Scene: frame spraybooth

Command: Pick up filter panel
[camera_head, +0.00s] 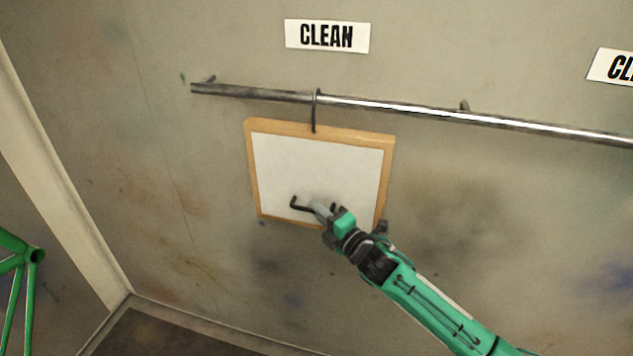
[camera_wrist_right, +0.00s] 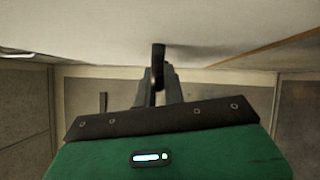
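The filter panel (camera_head: 290,165) is a white square sheet in a wooden frame. It hangs by a dark hook (camera_head: 316,110) from a metal rail on the wall, slightly tilted in the picture. A black handle (camera_head: 299,203) sits low on its face. My right gripper (camera_head: 322,209) is at this handle, with its fingers closed about it. In the right wrist view the grey fingers (camera_wrist_right: 160,88) meet at the black handle (camera_wrist_right: 158,54), just off the white panel face (camera_wrist_right: 90,25). My left gripper is out of view.
The metal rail (camera_head: 400,108) runs along the wall to the right and is otherwise bare. A "CLEAN" sign (camera_head: 327,36) is above it, and another (camera_head: 615,67) is cut off at right. Green tubing (camera_head: 22,254) stands at lower left. The wall around the panel is free.

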